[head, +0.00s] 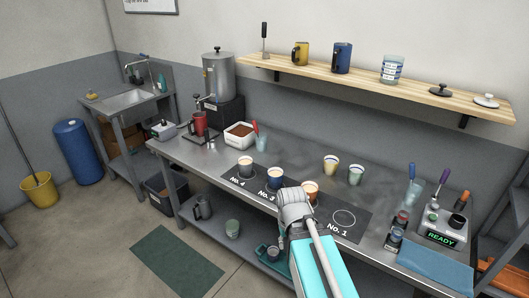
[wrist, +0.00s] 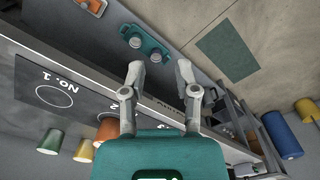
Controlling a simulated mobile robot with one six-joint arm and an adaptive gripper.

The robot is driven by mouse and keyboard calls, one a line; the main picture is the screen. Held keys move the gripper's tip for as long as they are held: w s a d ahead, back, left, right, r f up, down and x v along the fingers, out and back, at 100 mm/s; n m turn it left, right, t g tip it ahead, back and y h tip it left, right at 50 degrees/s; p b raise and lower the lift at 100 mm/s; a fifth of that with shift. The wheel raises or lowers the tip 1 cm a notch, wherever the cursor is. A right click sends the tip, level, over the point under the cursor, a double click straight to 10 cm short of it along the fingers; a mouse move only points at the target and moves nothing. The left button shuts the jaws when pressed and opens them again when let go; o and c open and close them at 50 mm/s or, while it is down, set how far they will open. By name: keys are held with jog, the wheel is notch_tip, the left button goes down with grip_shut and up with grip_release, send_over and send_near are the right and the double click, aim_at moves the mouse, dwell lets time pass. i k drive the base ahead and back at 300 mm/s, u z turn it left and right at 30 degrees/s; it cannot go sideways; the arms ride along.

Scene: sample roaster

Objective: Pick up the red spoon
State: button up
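The red spoon (head: 255,127) stands tilted in a clear glass (head: 262,143) near the back of the steel counter, right of a white bin of brown powder. Only its upper part shows clearly. I do not make it out in the wrist view. My gripper (wrist: 160,72) shows in the wrist view with its two fingers apart and nothing between them. In the head view my arm reaches over the counter's front edge, right of and nearer than the spoon. The fingertips are hidden there.
Cups stand on the dark numbered mat (head: 362,222), including a white cup (head: 245,167). A yellow cup (head: 330,164) and a green cup (head: 355,174) stand behind it. A shelf (head: 370,82) hangs above.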

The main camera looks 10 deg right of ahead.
aim_at(253, 122)
jog(key=u, duration=1.6)
jog(key=i, duration=2.45)
jog(key=z, duration=0.05)
